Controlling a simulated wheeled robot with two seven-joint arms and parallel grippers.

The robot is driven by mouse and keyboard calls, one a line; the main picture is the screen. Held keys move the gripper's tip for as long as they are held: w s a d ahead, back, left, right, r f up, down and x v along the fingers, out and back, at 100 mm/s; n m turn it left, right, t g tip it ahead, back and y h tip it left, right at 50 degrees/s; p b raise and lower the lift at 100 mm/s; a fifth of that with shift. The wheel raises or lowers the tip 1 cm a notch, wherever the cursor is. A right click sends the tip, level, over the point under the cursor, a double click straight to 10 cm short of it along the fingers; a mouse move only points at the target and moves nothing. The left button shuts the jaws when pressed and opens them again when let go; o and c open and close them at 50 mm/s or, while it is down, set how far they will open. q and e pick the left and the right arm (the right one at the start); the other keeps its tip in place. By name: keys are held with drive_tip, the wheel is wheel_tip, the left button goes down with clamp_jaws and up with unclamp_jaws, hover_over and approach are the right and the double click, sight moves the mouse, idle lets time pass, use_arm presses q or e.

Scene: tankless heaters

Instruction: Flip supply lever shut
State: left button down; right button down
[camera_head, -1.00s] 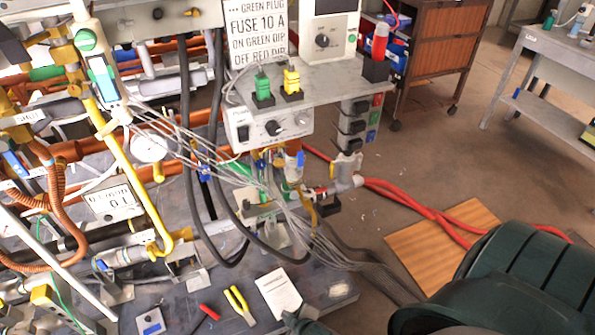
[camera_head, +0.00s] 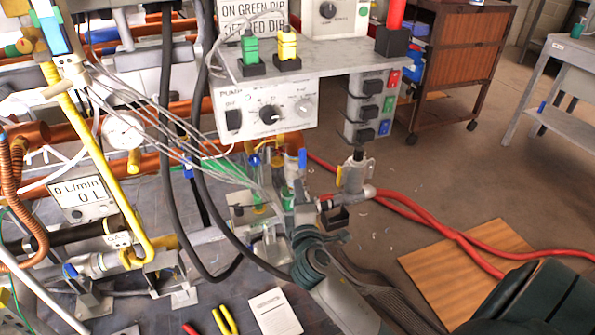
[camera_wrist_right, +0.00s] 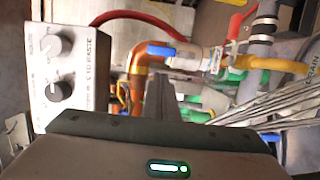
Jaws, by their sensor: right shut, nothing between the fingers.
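A blue lever handle (camera_head: 302,158) stands upright below the front of the pump control box in the head view. In the right wrist view a blue lever (camera_wrist_right: 161,52) sits on a valve beside a copper elbow; it appears to be the same one. I cannot read a supply label on it. My right gripper (camera_wrist_right: 161,82) is shut and empty, its dark fingers just below the blue lever in that picture, with no clear contact. In the head view my right gripper (camera_head: 303,200) is among the pipes under the box, its tips partly hidden. My left gripper is not in view.
The pump box (camera_head: 265,110) overhangs the pipes. Grey cables (camera_head: 150,115) and a black hose (camera_head: 172,100) run close on the left. A grey fitting with a yellow lever (camera_head: 355,175) and red hoses (camera_head: 420,212) lie right. A red lever (camera_wrist_right: 240,22) shows in the wrist view.

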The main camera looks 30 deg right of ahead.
sight(302, 159)
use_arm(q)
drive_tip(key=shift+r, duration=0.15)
use_arm(e)
drive_tip(key=shift+r, duration=0.25)
drive_tip(key=shift+d, duration=0.1)
